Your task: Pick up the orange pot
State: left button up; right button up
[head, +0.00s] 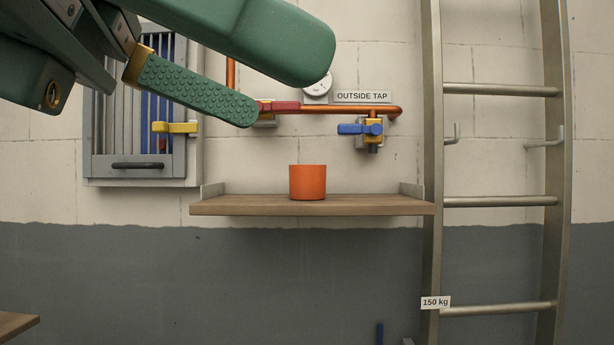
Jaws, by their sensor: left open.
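The orange pot (308,182) stands upright on a wooden wall shelf (240,207), near the shelf's middle. It is a plain, short cylinder, and nothing covers it. My left gripper (283,90) reaches in from the upper left with two green fingers, one with a studded pad. Its fingers are apart and empty. In the picture it is above and left of the pot, not touching it. My right gripper is not in view.
A copper pipe (345,110) with a red lever (281,106) and a blue-handled tap (373,129) runs above the shelf. A metal ladder (433,250) stands right of it. A barred cabinet (135,166) hangs left. Both shelf sides beside the pot are clear.

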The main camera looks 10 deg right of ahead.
aim_at(307, 182)
jog(key=i, duration=1.45)
